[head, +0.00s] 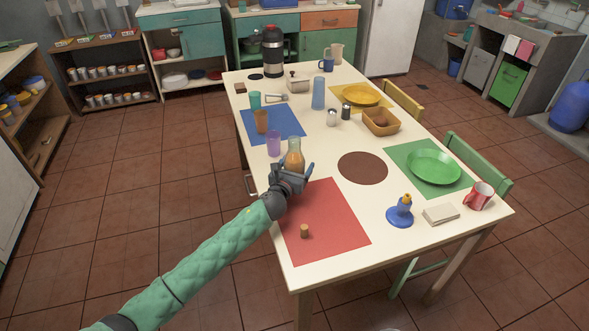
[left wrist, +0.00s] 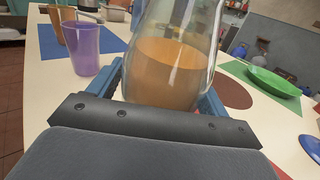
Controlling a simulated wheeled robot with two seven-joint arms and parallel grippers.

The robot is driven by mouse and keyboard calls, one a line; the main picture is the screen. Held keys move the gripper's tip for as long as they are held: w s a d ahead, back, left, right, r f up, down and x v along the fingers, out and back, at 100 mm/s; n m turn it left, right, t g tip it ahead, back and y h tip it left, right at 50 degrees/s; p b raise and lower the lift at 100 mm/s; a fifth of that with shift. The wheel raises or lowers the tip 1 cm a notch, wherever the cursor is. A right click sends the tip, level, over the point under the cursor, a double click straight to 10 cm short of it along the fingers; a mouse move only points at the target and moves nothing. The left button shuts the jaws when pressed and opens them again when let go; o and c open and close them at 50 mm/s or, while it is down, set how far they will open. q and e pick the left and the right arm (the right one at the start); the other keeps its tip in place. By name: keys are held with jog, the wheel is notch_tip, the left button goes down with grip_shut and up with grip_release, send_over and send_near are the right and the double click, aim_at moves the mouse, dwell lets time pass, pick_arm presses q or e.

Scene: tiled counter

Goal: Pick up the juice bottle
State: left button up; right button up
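The juice bottle (head: 294,156) is clear glass with a narrower neck and orange-brown juice in its lower part. It stands upright on the table at the far edge of the red mat. My left gripper (head: 292,172) is low at the near side of the bottle, with one blue finger to each side of it. In the left wrist view the bottle (left wrist: 172,65) fills the space between the fingers (left wrist: 163,92); its top is cut off. The fingers look spread, and firm contact cannot be seen. My right gripper is not in view.
A purple cup (head: 274,143) stands close behind and left of the bottle, with a brown cup (head: 261,121) beyond. A cork-like piece (head: 304,231) stands on the red mat (head: 335,222). A brown round mat (head: 362,168) lies bare to the right.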

aim_at(300, 155)
pick_arm(q)
jog(key=c, duration=1.2)
jog(key=shift+r, duration=0.1)
jog(key=shift+c, duration=0.2)
